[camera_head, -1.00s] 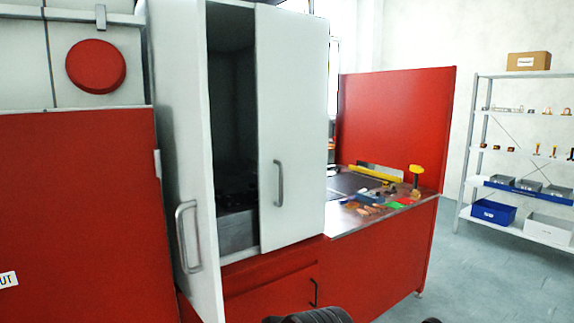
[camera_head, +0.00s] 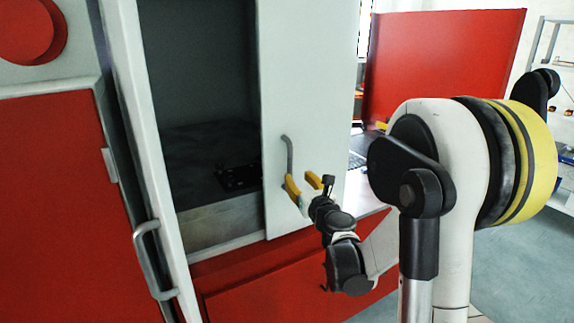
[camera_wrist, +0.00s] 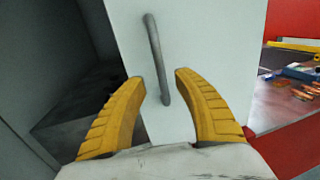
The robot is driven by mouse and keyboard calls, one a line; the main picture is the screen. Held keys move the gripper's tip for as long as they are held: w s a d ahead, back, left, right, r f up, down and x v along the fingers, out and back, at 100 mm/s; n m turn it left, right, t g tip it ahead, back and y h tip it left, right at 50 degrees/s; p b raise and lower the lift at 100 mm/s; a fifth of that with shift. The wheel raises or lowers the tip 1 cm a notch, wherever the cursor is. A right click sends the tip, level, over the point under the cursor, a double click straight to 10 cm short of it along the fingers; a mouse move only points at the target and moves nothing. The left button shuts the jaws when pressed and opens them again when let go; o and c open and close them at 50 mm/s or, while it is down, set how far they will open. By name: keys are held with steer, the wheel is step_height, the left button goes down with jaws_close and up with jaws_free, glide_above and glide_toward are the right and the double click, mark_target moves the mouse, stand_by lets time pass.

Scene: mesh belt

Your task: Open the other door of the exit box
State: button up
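The exit box is a white cabinet with two doors. Its left door (camera_head: 150,130) stands swung open, with a grey bar handle (camera_head: 150,262). The right door (camera_head: 310,90) covers the right part of the front and shows in the wrist view (camera_wrist: 210,40). Its upright handle (camera_head: 288,155) shows in the wrist view (camera_wrist: 157,55). My gripper (camera_head: 302,182) has yellow fingers and is open. In the wrist view its fingertips (camera_wrist: 160,80) lie on either side of the handle's lower end, with gaps on both sides. I cannot tell how deep the handle sits between them.
The dark inside of the box (camera_head: 200,80) shows left of the right door. Red panels (camera_head: 290,290) lie below. To the right are a worktop with small parts (camera_wrist: 290,95) and a red screen (camera_head: 440,60). Shelving (camera_head: 545,60) stands at the far right.

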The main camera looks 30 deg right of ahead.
mark_target(291, 168)
steer(key=w, duration=0.2)
steer(key=w+d, duration=0.1)
steer(key=w, duration=0.5)
steer(key=shift+w+d+b, duration=0.15)
steer(key=shift+d+b, duration=0.05)
steer(key=shift+b, duration=0.1)
jaws_close()
